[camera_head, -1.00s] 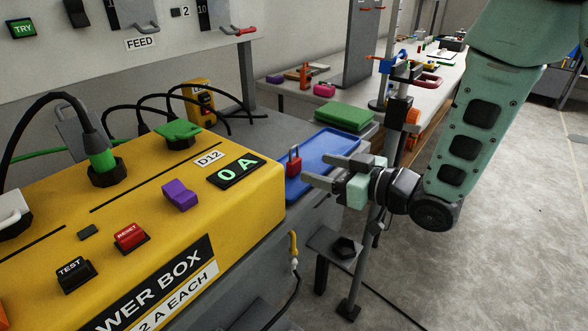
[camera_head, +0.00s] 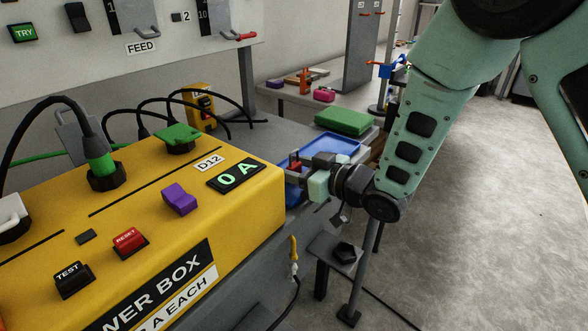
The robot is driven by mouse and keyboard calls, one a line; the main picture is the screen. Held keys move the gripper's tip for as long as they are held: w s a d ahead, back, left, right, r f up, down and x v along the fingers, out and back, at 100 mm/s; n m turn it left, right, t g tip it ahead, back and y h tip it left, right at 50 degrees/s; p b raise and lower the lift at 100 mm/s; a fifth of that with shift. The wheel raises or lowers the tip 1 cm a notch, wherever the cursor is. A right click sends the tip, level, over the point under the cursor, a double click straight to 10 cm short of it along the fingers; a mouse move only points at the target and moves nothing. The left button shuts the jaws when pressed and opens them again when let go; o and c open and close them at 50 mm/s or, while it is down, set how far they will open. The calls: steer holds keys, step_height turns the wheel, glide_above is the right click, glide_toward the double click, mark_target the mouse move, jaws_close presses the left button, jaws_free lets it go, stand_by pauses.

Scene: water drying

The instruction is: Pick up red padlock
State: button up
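The red padlock (camera_head: 294,166) is small and mostly hidden by my gripper. It is at the left end of the blue tray (camera_head: 338,145), just beyond the yellow power box. My gripper (camera_head: 299,168) reaches in from the right, with its grey fingertips at the padlock. The fingers look spread, one on the far side and one on the near side of the padlock. Whether either finger touches it is too small to tell.
The yellow power box (camera_head: 150,235) stands close on the left of my gripper. A green block (camera_head: 344,121) lies behind the tray. A grey stand pole (camera_head: 367,262) rises just below my wrist. Black cables (camera_head: 215,100) loop behind the box.

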mark_target(295, 151)
steer(key=c, duration=0.7)
steer(key=shift+o, duration=0.2)
steer(key=shift+r, duration=0.1)
step_height(295, 151, up, 10)
steer(key=shift+f+p, duration=0.1)
steer(key=shift+p, duration=0.8)
